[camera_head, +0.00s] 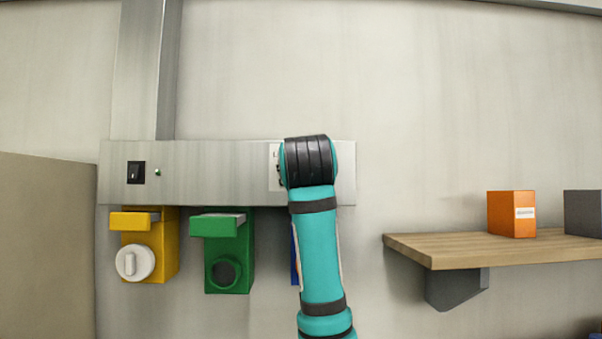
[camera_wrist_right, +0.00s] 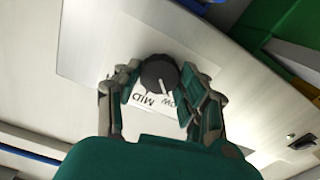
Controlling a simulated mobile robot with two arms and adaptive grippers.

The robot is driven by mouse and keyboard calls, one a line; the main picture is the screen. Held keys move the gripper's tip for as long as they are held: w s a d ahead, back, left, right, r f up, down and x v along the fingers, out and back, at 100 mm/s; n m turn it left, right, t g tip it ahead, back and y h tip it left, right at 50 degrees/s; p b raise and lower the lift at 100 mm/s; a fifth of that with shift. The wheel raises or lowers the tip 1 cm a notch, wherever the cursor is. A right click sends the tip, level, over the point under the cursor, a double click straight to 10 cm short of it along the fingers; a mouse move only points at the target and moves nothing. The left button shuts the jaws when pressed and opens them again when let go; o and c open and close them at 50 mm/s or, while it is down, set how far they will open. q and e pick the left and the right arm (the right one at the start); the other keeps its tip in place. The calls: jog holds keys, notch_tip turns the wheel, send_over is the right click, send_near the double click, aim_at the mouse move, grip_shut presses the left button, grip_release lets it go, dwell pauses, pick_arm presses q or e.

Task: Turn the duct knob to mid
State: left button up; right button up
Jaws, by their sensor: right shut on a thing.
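A round black knob (camera_wrist_right: 158,71) with a white pointer line shows in the right wrist view, on the metal duct panel (camera_head: 220,180). A white label plate (camera_wrist_right: 143,98) beside it reads MID and LOW, upside down in this view. The pointer line lies toward the LOW lettering. My right gripper (camera_wrist_right: 160,78) is shut on the knob, one finger on each side. In the head view my right arm hides the knob and gripper, and only a sliver of the label plate (camera_head: 273,170) shows. My left gripper is in neither view.
A black switch (camera_head: 136,172) and a small green light (camera_head: 157,172) sit on the panel's left. Yellow (camera_head: 166,245) and green (camera_head: 240,268) units hang below, with a partly hidden blue one. A wooden shelf (camera_head: 460,251) at right holds an orange box (camera_head: 508,213) and a grey box (camera_head: 583,212).

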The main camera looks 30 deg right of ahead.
jog(key=shift+m, duration=0.4)
jog(key=shift+m+b, duration=1.2)
jog(key=shift+m, duration=2.8)
jog(key=o, duration=1.2)
